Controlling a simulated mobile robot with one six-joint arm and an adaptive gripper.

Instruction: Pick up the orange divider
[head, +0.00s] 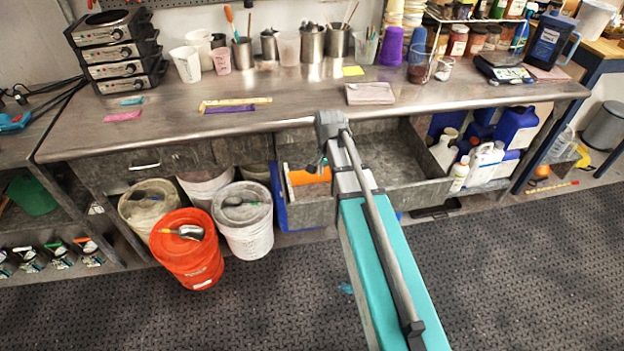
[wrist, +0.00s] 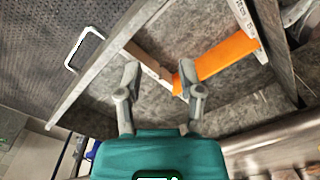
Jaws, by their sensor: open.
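The orange divider (head: 309,176) sits inside the open grey drawer (head: 425,192) under the bench, toward its left part; my arm hides part of it in the head view. In the wrist view the orange divider (wrist: 228,57) is a flat strip spanning between two pale strips, one a printed strip (wrist: 243,28) and the other a plain-looking strip (wrist: 147,65). My gripper (wrist: 162,82) is open and empty, its fingers apart. The divider's near end lies just beyond the right finger. I cannot tell whether they touch.
A white handle (wrist: 84,48) shows on the drawer front in the wrist view. An orange bucket (head: 188,250) and a white bucket (head: 246,225) stand left of the drawer. Blue containers (head: 516,128) stand right.

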